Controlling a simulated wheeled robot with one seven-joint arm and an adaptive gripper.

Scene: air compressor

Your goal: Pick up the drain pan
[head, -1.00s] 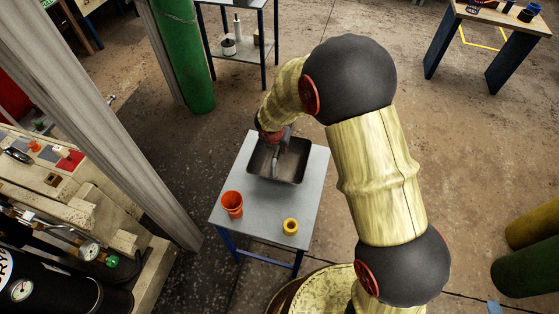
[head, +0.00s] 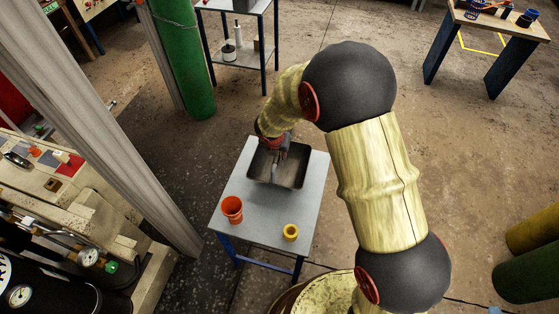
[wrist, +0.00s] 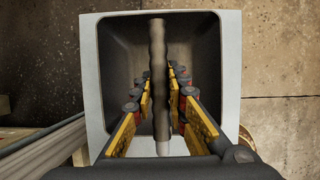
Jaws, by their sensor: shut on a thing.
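The drain pan (head: 293,171) is a dark, square, open tray over the far part of a small grey table. A long grey bar (wrist: 158,60) runs across its open top in the wrist view, where the pan's dark inner wall (wrist: 205,50) also shows. My gripper (head: 280,154) comes down over the pan from the far side. In the wrist view my gripper (wrist: 160,82) has its yellow-padded fingers on both sides of the bar, shut on the pan. The exact contact is hard to see, and I cannot tell whether the pan's underside is clear of the tabletop.
The small table (head: 262,215) also holds an orange cup (head: 232,209) and a yellow ring-shaped thing (head: 290,232) near its front. A grey post (head: 140,150) and green cylinder (head: 183,60) stand to the left. Open floor (head: 450,180) lies to the right.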

